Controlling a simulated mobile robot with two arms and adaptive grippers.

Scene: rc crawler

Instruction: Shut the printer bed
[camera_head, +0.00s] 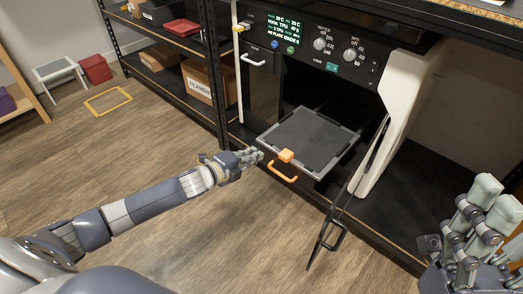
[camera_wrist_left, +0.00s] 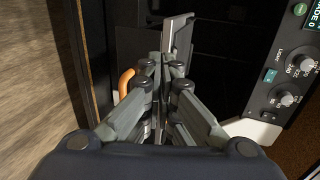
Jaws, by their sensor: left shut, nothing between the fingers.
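The printer (camera_head: 330,45) stands on the black shelf. Its bed (camera_head: 308,138), a dark plate in a grey frame, sticks out of the open front. An orange handle (camera_head: 283,173) is on the bed's front edge and also shows in the left wrist view (camera_wrist_left: 126,82). My left gripper (camera_head: 258,154) is shut and empty at the bed's front left corner, left of the handle. In the left wrist view its fingertips (camera_wrist_left: 160,62) overlap the bed's edge (camera_wrist_left: 178,35); I cannot tell if they touch. My right gripper (camera_head: 494,202) is open at the lower right, away from the bed.
A dark door-like panel with a handle (camera_head: 331,236) hangs open right of the bed, beside a white upright panel (camera_head: 393,120). A shelf with boxes (camera_head: 200,82) stands at the left. The wooden floor in front is clear.

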